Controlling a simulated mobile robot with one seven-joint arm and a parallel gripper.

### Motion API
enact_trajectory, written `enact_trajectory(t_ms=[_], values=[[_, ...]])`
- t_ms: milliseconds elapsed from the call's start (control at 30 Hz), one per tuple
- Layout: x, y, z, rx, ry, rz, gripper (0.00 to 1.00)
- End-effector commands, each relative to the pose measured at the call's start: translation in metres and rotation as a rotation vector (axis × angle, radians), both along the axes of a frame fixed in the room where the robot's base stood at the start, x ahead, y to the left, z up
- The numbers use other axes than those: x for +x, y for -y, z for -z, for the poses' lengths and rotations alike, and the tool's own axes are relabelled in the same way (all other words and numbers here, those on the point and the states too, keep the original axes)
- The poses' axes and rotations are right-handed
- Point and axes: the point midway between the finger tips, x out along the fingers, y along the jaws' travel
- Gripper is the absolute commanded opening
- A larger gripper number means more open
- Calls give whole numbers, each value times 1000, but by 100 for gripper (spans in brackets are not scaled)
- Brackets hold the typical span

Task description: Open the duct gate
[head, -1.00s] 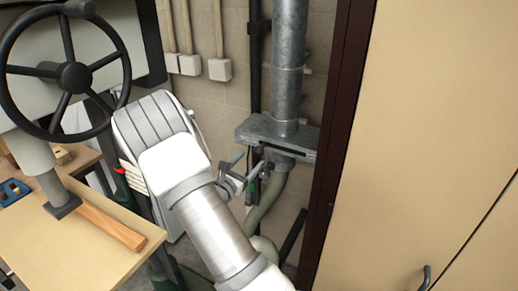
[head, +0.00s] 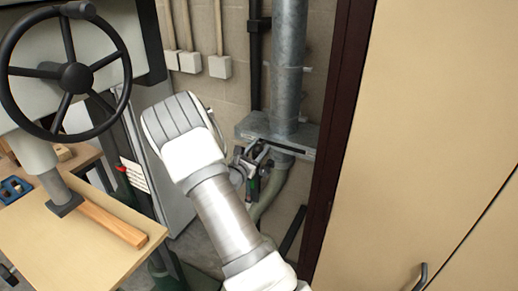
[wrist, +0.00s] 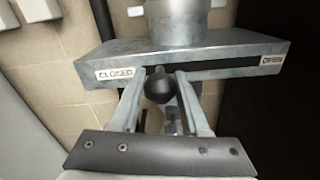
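The duct gate is a grey metal box (wrist: 215,60) around the duct, also in the head view (head: 255,127). A dark slot runs along its front, with a CLOSED label (wrist: 115,74) at the left end and an OPEN label (wrist: 272,61) at the right. A dark round knob (wrist: 158,88) sits at the slot near the CLOSED end. My gripper (wrist: 161,76) is open, one finger on each side of the knob, with narrow gaps showing. In the head view my gripper (head: 262,154) is just below the gate box, partly hidden by my arm.
A metal pipe (head: 290,60) rises above the gate and a pale hose (head: 270,190) hangs below. A tall wooden cabinet (head: 430,120) with a dark edge stands close on the right.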

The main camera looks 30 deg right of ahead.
Motion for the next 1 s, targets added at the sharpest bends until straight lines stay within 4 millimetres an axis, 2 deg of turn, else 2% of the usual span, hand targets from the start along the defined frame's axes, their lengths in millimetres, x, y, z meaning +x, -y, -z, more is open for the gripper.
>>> enact_trajectory(t_ms=[33, 167, 200, 1000], values=[[0, 0, 0, 0, 0, 0, 25], [0, 0, 0, 0, 0, 0, 2], [0, 0, 0, 0, 0, 0, 0], [0, 0, 0, 1, 1, 0, 0]])
